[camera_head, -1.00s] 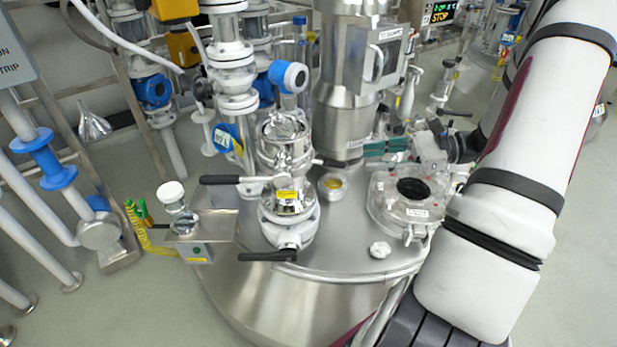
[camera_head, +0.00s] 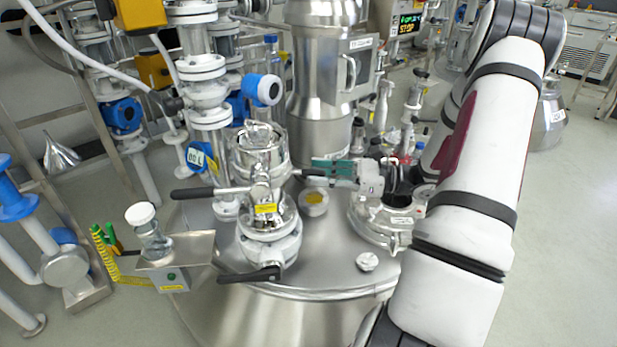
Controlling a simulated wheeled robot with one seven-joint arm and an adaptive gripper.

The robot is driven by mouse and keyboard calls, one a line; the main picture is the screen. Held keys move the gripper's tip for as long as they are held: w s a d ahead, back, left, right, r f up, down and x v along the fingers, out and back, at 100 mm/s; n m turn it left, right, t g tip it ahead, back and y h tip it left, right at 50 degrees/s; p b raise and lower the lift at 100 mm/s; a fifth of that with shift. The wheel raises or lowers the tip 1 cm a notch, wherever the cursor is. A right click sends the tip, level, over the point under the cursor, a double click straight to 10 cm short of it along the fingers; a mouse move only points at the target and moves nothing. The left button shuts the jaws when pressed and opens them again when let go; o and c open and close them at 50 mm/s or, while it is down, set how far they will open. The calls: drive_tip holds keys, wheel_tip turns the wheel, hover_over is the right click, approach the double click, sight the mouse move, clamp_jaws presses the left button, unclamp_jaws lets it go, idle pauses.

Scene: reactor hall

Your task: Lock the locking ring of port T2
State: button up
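A chrome port assembly (camera_head: 262,160) stands upright on the steel vessel lid. A yellow label (camera_head: 265,209) is on its front, but I cannot read a port name, so I cannot confirm it as T2. A black-gripped lever (camera_head: 205,193) points left from its middle, and a lower black handle (camera_head: 250,275) sits at its base. The locking ring's state cannot be told. My gripper (camera_head: 318,166) has green fingers pointing left, just right of the assembly and apart from its body. A short dark handle end there lies close to the fingertips. The finger gap is too small to judge.
A low round fitting with a yellow centre (camera_head: 315,202) is below my gripper. A clear-covered manway (camera_head: 385,222) and a white knob (camera_head: 367,261) are to the right. A steel column (camera_head: 320,90) rises behind. A small shelf with a jar (camera_head: 150,235) is left.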

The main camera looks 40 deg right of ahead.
sight(289, 171)
drive_tip(key=shift+b+x, duration=0.3)
drive_tip(key=shift+x, duration=1.35)
clamp_jaws()
